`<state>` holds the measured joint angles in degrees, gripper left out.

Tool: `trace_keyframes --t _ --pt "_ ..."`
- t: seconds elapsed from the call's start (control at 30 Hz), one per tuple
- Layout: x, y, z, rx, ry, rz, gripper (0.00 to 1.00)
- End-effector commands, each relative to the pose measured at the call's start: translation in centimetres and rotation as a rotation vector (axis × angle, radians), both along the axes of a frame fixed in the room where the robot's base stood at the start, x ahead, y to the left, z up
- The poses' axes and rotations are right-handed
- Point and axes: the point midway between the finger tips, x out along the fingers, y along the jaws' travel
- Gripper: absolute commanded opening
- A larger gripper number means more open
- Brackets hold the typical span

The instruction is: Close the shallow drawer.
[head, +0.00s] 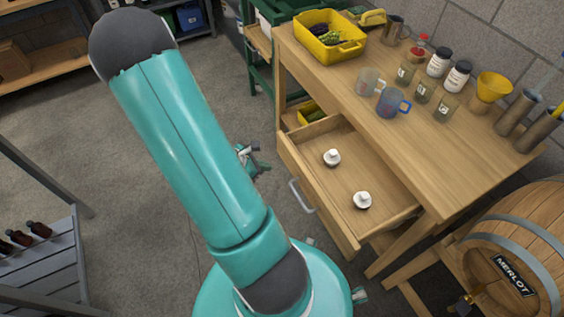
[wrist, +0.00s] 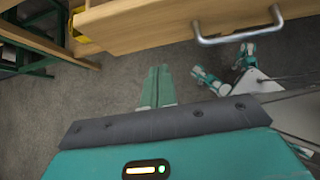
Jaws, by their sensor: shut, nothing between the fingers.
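The shallow wooden drawer (head: 318,193) is pulled out from under the workbench top in the head view. Two small white-topped objects (head: 332,157) sit inside it. Its grey bar handle (head: 302,196) is on the front. In the wrist view the drawer front (wrist: 150,25) crosses the top, with the handle (wrist: 238,32) at the upper right. My gripper (wrist: 157,72) shows as teal fingers together, empty, pointing toward the drawer front with floor visible around them. It appears apart from the drawer.
The workbench (head: 420,150) carries a yellow crate (head: 345,48), two mugs, jars, a yellow funnel (head: 492,88) and metal cylinders. A barrel (head: 515,250) stands at the right. A grey rack (head: 45,260) with bottles is at the left.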

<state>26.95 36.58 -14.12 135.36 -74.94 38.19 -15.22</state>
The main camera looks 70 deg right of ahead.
Motion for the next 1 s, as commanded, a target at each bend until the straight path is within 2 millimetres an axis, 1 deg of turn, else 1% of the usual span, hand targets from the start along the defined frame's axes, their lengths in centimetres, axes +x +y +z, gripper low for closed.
trace_keyframes --t 0.03,0.17,0.3,0.4,0.53,1.0 --pt "-0.6 -0.5 -0.8 0.003 0.004 -0.002 0.0" --pt "-1.8 -1.8 -2.6 0.003 0.004 -0.002 0.0" --pt "-3.2 -3.6 -2.6 0.0 -0.001 -0.002 0.0" --pt "-3.9 -4.4 -2.6 0.001 -0.002 -0.001 0.0" --pt "-4.3 -4.9 -2.5 0.0 -0.002 0.0 0.0" --pt "-4.3 -5.1 -2.5 0.0 -0.001 -0.001 0.0"
